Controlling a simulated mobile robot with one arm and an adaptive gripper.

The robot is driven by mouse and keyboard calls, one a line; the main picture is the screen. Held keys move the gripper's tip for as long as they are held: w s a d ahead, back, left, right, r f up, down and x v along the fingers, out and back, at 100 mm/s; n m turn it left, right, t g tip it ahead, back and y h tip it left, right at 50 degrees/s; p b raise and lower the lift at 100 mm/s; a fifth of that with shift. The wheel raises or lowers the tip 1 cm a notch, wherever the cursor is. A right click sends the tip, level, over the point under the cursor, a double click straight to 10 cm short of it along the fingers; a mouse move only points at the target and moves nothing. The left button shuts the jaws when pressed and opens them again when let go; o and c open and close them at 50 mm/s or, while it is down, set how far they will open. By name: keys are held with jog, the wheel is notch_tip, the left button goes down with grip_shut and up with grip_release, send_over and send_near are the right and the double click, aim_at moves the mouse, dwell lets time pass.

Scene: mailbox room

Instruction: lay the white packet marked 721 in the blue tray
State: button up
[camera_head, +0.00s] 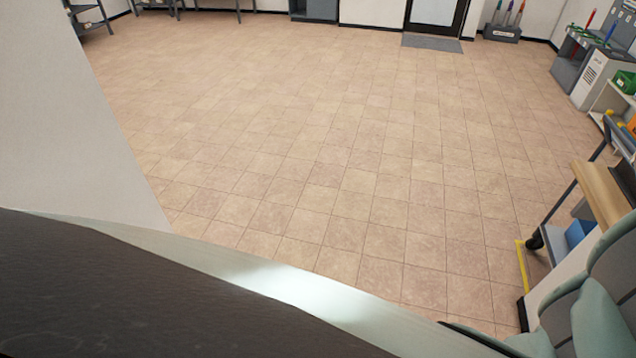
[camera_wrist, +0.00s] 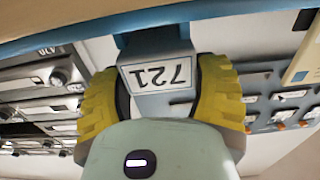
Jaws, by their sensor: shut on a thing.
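In the wrist view, my gripper (camera_wrist: 160,98) has its two yellow ribbed fingers shut on a blue-grey piece (camera_wrist: 153,47). A white label (camera_wrist: 157,75) marked 721 is on this piece, between the fingers. The piece meets a long tan board with a blue edge (camera_wrist: 90,22) across the top of the picture. I cannot tell whether the held piece belongs to the white packet; no whole packet shows. In the head view, a blue container (camera_head: 579,233) stands low in a cart at the right; I cannot tell if it is the blue tray. My gripper is outside the head view.
The cart (camera_head: 598,195) has a wooden top and dark wheels, with yellow floor tape (camera_head: 522,268) beside it. Grey metal units (camera_wrist: 45,85) with locks and labels fill the wrist view's left. The tiled floor (camera_head: 330,140) is wide and clear.

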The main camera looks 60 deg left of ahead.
jog(key=o, duration=1.2)
jog(key=shift+a, duration=0.1)
jog(key=shift+p+v, duration=1.55)
jog(key=shift+v, duration=4.4)
